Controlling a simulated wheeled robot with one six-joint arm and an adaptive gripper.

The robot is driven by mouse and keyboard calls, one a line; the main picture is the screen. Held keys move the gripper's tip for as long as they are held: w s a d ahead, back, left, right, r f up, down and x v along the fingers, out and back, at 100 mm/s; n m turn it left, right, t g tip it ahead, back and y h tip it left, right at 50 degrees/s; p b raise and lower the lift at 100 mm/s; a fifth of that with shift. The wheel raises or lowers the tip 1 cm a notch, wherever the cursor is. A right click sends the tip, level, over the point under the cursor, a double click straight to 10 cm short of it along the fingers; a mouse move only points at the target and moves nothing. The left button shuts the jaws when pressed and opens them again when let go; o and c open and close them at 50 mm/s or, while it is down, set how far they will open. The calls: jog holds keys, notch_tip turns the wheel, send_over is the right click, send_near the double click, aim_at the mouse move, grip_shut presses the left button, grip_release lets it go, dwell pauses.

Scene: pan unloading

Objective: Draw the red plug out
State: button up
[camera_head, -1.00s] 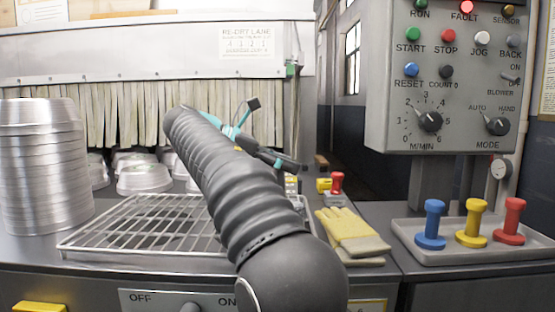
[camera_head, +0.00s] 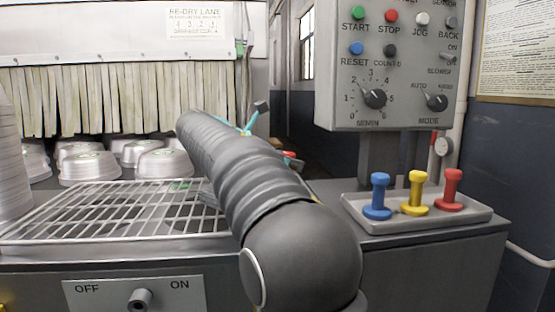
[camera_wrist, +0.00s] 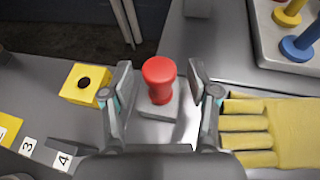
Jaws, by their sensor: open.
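A red plug (camera_wrist: 160,78) stands upright in a grey block (camera_wrist: 161,110) in the wrist view. My gripper (camera_wrist: 161,84) is open, with one finger on each side of the plug and a gap on both sides. In the head view my arm covers most of this plug, and only a bit of its red top (camera_head: 289,154) shows. Another red plug (camera_head: 452,190) stands in a grey tray at the right. How deep the plug between my fingers sits is hidden.
A yellow block with a dark hole (camera_wrist: 85,83) lies left of the plug, and yellow gloves (camera_wrist: 270,130) lie right. The grey tray (camera_head: 372,222) also holds a blue plug (camera_head: 378,197) and a yellow plug (camera_head: 414,193). A wire rack (camera_head: 110,210) and metal pans (camera_head: 90,165) are left.

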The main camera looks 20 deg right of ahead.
aim_at(290, 153)
jog(key=shift+d, duration=0.1)
grip_shut()
dwell(0.4)
jog(key=shift+r+p, duration=0.5)
jog(key=shift+r, duration=0.05)
dwell(0.5)
jog(key=shift+r, duration=0.15)
jog(key=shift+s+d+r, duration=0.1)
jog(key=shift+d+r, duration=0.05)
jog(key=shift+r, duration=1.7)
